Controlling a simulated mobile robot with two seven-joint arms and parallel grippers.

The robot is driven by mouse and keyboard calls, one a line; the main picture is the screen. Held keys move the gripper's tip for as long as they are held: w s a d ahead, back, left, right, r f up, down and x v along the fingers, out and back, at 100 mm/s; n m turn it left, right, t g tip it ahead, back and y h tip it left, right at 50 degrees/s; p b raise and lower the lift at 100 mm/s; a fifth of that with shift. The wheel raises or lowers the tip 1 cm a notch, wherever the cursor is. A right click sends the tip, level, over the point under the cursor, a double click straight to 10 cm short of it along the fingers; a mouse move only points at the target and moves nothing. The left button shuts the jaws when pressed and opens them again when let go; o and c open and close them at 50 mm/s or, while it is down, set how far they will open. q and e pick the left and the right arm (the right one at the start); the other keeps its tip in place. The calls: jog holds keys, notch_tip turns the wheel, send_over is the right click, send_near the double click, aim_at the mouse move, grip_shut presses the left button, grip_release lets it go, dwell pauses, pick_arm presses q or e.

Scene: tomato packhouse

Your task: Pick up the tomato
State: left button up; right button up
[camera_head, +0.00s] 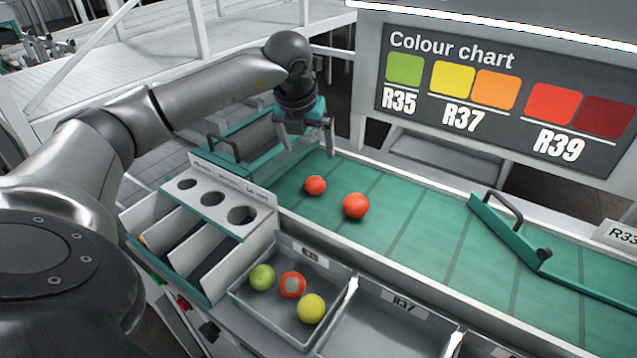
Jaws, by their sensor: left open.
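Two red-orange tomatoes lie on the green conveyor belt (440,235). The smaller tomato (315,186) is nearer the left end, and the larger tomato (356,206) lies to its right and a little closer to me. My left gripper (307,150) is open and empty. It hangs above the left end of the belt, beyond the smaller tomato, fingers pointing down. A grey tray (322,328) in front holds a green tomato (262,277), a red tomato (292,284) with a pale patch and a yellow tomato (311,308). My right gripper is not in view.
A sizing gauge with round holes (262,194) stands left of the belt, above divided slots. An empty tray labelled R37 (375,335) is at front. A green diverter bar with a handle (510,235) crosses the belt at right. A colour chart (505,90) stands behind.

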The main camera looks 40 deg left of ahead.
aim_at(314, 181)
pick_arm(q)
jog(key=b+x, duration=0.1)
jog(key=x, duration=0.9)
jog(key=shift+s, duration=0.15)
jog(key=shift+b+x, duration=0.3)
jog(key=shift+x, duration=2.3)
jog(key=shift+s+a, duration=0.1)
jog(key=shift+s, duration=0.05)
jog(key=shift+c, duration=0.2)
jog(key=c, duration=0.9)
jog(key=shift+c, duration=0.2)
